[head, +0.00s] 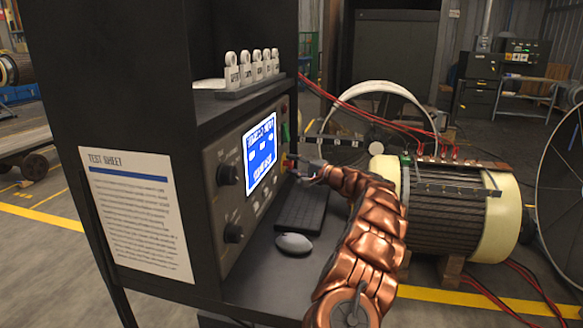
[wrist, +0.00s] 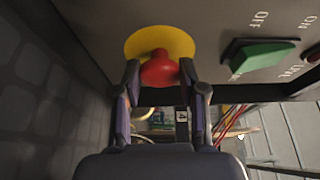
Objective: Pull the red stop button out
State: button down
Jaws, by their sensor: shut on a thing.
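The red stop button (wrist: 158,70) sits in front of a round yellow plate (wrist: 160,42) on the grey panel in the wrist view. My gripper (wrist: 159,74) has one finger on each side of the button and is shut on it. In the head view my gripper (head: 300,168) is at the right edge of the control panel (head: 240,165), beside the blue screen (head: 261,150). The button itself is hard to make out there.
A green switch (wrist: 261,58) is right of the button, with OFF lettering above it. A keyboard (head: 305,208) and a mouse (head: 294,243) lie on the shelf below the panel. Tags (head: 250,68) stand on the shelf above. A large motor (head: 450,215) stands to the right.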

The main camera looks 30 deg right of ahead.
jog(key=shift+s+d, duration=0.15)
jog(key=shift+s, duration=0.05)
jog(key=c, duration=0.6)
grip_release()
jog(key=shift+s, duration=0.1)
jog(key=v, duration=1.2)
